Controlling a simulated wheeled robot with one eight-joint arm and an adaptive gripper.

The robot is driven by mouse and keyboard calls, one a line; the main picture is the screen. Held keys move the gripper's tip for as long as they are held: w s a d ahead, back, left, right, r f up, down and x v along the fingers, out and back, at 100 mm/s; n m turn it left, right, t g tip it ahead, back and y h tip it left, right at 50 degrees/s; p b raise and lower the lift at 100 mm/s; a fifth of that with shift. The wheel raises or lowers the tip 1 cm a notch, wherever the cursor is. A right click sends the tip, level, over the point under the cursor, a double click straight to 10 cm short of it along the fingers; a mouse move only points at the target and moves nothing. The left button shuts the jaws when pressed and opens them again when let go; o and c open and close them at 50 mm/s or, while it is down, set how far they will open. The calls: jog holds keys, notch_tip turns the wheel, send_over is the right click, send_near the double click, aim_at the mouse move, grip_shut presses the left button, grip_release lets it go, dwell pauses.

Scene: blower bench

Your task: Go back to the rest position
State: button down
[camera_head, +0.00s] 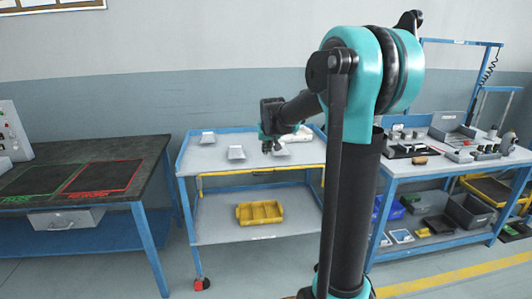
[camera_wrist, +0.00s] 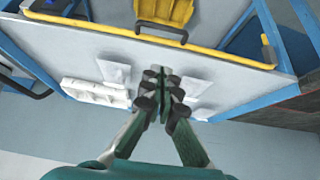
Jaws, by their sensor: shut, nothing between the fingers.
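My gripper (camera_head: 268,143) hangs over the top of the blue-framed cart (camera_head: 258,164) in the head view, at the end of my extended arm. In the wrist view my gripper (camera_wrist: 163,80) has its fingers together with nothing between them. Pale parts lie on the cart top: one at the back left (camera_head: 208,138), one in the middle (camera_head: 236,153), and one just right of my gripper (camera_head: 281,150). A white block-like item (camera_head: 300,134) sits at the right, partly hidden by my arm.
A yellow tray (camera_head: 259,212) stands on the cart's lower shelf. A dark table (camera_head: 45,170) with green and red marked mats is at the left. A workbench (camera_head: 455,165) with tools and fixtures is at the right. Floor shows between the table and the cart.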

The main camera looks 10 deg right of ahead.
jog(key=s+d+f+g, duration=0.1)
jog(key=s+f, duration=0.4)
jog(key=s, duration=0.7)
jog(key=s+d+f, duration=0.1)
jog(key=s+f, duration=0.5)
jog(key=s, duration=0.6)
jog(key=s+d+f+g, duration=0.1)
jog(key=s+f, duration=0.5)
jog(key=s, duration=0.6)
jog(key=shift+d+f+g, duration=0.2)
jog(key=shift+d+g, duration=0.1)
jog(key=shift+d, duration=0.15)
jog(key=shift+s, duration=0.1)
